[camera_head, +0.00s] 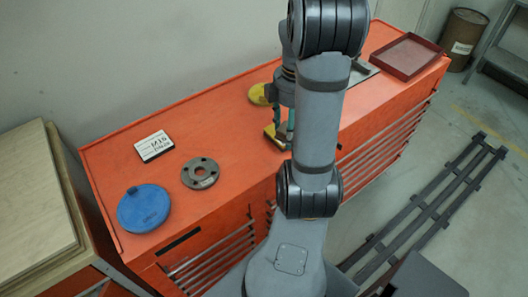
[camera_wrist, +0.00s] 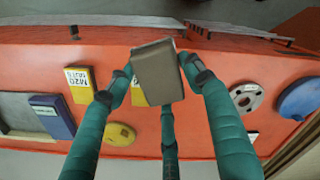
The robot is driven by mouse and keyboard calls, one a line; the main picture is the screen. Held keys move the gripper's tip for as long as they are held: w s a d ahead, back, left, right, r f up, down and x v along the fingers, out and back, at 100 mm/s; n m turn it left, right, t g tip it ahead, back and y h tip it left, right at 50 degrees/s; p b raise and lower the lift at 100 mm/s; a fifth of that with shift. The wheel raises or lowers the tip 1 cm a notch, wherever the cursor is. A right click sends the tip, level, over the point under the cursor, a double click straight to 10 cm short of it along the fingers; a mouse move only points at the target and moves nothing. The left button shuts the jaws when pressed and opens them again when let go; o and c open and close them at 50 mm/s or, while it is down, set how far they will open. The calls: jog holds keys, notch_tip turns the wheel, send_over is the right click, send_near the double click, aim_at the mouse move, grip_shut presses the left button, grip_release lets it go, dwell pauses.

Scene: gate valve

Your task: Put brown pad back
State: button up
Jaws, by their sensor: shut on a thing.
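The brown pad (camera_wrist: 157,72), a flat grey-brown block, is between the teal fingers of my gripper (camera_wrist: 165,85) in the wrist view. My gripper is shut on it, and the pad sits slightly tilted over the orange bench top. In the head view my gripper (camera_head: 283,130) is low over the middle of the bench, largely hidden behind my arm. I cannot tell the pad apart clearly there. A yellow object (camera_wrist: 138,96) shows partly behind the pad in the wrist view.
The orange bench (camera_head: 235,115) carries a yellow disc (camera_head: 257,94), a flange (camera_head: 200,173), a blue disc (camera_head: 145,208), a white labelled box (camera_head: 154,146) and a red tray (camera_head: 405,58). A yellow M20 box (camera_wrist: 80,85) and a blue box (camera_wrist: 52,115) show in the wrist view.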

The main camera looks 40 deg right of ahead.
jog(key=p, duration=0.2)
send_over(250, 153)
jog(key=shift+n, duration=0.3)
notch_tip(250, 153, down, 7)
jog(key=shift+s+r, duration=0.1)
jog(key=shift+s, duration=0.05)
jog(key=shift+f, duration=0.2)
jog(key=shift+f+p, duration=0.55)
jog(key=shift+f, duration=1.4)
jog(key=shift+f, duration=0.1)
jog(key=o, duration=1.2)
jog(key=shift+w+r, duration=0.2)
jog(key=shift+r, duration=0.4)
notch_tip(250, 153, up, 11)
jog(key=shift+s+r+b, duration=0.1)
jog(key=shift+b, duration=0.5)
